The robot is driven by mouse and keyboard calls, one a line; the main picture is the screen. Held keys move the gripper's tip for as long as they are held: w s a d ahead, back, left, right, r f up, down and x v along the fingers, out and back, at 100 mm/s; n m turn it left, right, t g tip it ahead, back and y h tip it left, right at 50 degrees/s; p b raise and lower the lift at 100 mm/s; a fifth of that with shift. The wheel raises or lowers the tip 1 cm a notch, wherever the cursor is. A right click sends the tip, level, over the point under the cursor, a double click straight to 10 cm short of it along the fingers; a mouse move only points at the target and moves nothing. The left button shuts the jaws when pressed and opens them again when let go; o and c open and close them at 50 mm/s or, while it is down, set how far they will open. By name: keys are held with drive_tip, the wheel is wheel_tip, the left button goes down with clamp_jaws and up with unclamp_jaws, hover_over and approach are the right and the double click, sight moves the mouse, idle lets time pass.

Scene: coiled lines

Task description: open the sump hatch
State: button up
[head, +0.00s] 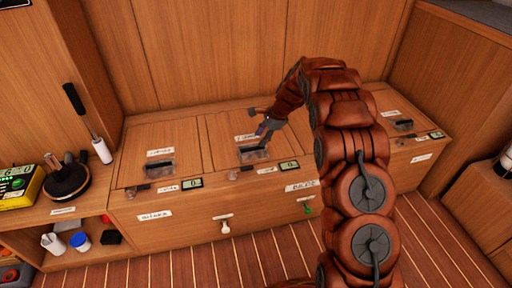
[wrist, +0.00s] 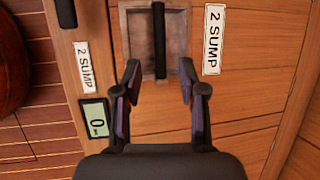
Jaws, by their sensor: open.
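The sump hatch (wrist: 245,95) is a wooden lid with a "2 SUMP" label beside its recessed pull. In the head view it seems to be the middle lid (head: 222,128) of the bench top, lying flat and closed. Its pull is a dark bar (wrist: 159,35) across a grey rectangular recess (wrist: 138,30). My gripper (wrist: 160,78) is open and empty, its fingers on either side of the bar's near end. I cannot tell whether they touch it. In the head view my gripper (head: 266,131) hangs just above the recess, partly covering it.
A similar lid (head: 150,138) lies left, and another pull (head: 403,125) right. A small display (wrist: 95,119) and a second "2 SUMP" label (wrist: 86,67) sit along the bench edge. A black-handled tool (head: 85,115) stands left. Wooden walls close the back.

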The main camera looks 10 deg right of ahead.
sight(256, 148)
drive_tip(key=b+x, duration=0.1)
drive_tip(key=x, duration=0.4)
drive_tip(key=shift+a+f, duration=0.1)
drive_tip(key=shift+f, duration=0.2)
clamp_jaws()
idle(0.4)
